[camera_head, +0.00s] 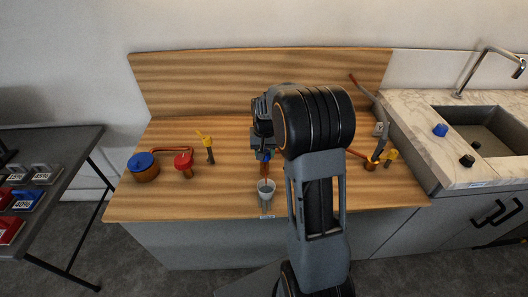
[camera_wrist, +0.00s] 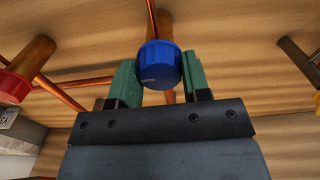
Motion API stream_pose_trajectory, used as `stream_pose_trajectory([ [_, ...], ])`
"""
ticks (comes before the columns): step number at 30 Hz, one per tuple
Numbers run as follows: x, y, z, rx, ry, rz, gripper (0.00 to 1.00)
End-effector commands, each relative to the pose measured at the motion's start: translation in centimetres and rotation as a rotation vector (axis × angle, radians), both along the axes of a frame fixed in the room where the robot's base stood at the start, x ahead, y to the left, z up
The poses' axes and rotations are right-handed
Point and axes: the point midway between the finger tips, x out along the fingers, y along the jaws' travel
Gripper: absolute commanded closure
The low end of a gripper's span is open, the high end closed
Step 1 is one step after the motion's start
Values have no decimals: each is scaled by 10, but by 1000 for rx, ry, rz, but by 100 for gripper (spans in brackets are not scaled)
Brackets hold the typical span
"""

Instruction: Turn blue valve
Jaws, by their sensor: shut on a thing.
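The blue valve (camera_wrist: 158,66) is a round blue knob on a copper pipe fitting, in the middle of the wrist view. The green fingers of my gripper (camera_wrist: 160,84) stand on either side of it and are shut on it.
Copper pipework with a yellow handle (camera_head: 390,154) stands right. A sink (camera_head: 485,130) is at far right.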

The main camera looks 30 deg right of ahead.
Motion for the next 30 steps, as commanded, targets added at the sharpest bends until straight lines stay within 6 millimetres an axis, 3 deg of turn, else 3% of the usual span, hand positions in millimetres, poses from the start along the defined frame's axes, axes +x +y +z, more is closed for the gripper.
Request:
stream_pose_trajectory([
  [19,1,0,1,0,-5,-43,80],
  [20,1,0,1,0,-5,-43,55],
  [27,1,0,1,0,-2,-42,32],
  [30,0,0,0,0,-2,-41,31],
])
